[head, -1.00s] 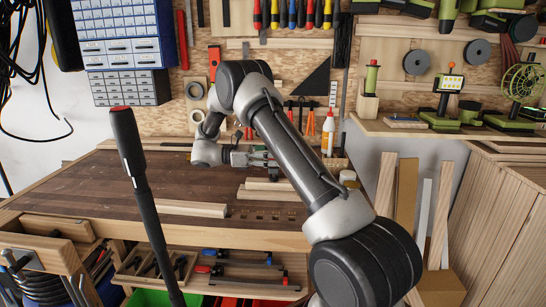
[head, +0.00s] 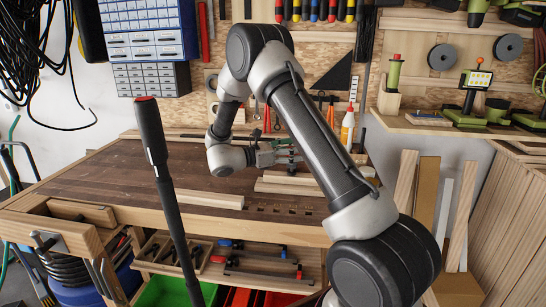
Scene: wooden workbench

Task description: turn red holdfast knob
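My gripper (head: 285,154) is over the back right part of the wooden workbench (head: 110,180), close above some light wood strips. It is small here, and I cannot tell how far its fingers are apart or whether they touch anything. I cannot clearly make out a red holdfast knob near it. Small red spots behind the gripper seem to belong to tools at the wall. A black pole with a red tip (head: 146,101) stands in the foreground left; I cannot tell what it belongs to.
Light wood strips (head: 205,199) lie on the bench. A white glue bottle (head: 347,129) stands behind, right of the gripper. Bar clamps with red and blue ends (head: 258,258) lie on the lower shelf. The bench's left middle is clear.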

